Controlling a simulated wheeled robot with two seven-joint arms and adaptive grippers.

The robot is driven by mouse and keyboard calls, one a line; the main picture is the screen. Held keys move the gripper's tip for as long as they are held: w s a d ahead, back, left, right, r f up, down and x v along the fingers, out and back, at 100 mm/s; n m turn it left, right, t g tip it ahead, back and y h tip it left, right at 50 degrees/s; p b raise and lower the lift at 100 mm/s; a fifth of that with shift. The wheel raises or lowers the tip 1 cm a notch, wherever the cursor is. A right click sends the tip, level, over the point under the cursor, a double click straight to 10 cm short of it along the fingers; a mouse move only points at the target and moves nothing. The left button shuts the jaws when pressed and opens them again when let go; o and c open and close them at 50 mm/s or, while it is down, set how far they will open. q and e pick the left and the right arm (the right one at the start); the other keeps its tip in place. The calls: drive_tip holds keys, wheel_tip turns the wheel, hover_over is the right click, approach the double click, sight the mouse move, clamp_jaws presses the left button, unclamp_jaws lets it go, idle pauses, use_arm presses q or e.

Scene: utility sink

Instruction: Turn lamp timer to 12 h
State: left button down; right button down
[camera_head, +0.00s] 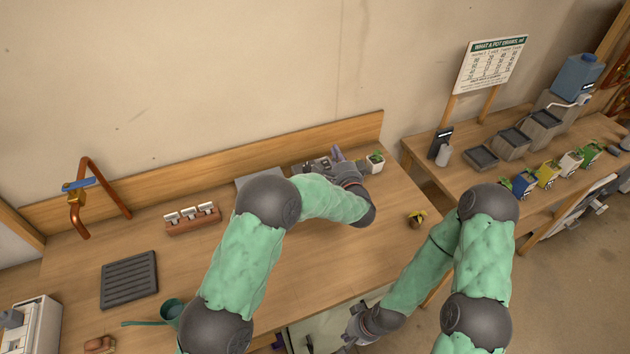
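My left gripper (335,163) is at the back of the wooden bench, close to the backboard. A small grey and dark device (300,167) shows just left of its fingers; it may be the lamp timer, but it is mostly covered and I cannot read any dial or setting. I cannot tell whether the gripper touches it or whether its fingers are open. My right gripper (352,332) hangs low by the bench's front edge, away from the device; its finger state is too small to tell.
A wooden rack (192,218), a dark slatted tray (129,279) and a copper tap (77,205) are to the left. A second bench (462,186) stands right.

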sight(307, 168)
use_arm(q)
drive_tip(key=f+b, duration=1.8)
drive_tip(key=f, duration=0.1)
drive_tip(key=shift+w+f, duration=0.2)
drive_tip(key=shift+f, duration=0.05)
drive_tip(key=b+x, duration=0.4)
drive_tip(key=x, duration=0.5)
drive_tip(key=shift+w+a+f, duration=0.15)
drive_tip(key=shift+w, duration=0.25)
drive_tip(key=a+b, duration=0.1)
drive_tip(key=a, duration=0.1)
drive_tip(key=shift+w+a+b, duration=0.1)
drive_tip(key=shift+a+b, duration=0.2)
drive_tip(key=shift+a, duration=0.05)
drive_tip(key=shift+a+b, duration=0.3)
drive_tip(key=shift+a, duration=0.3)
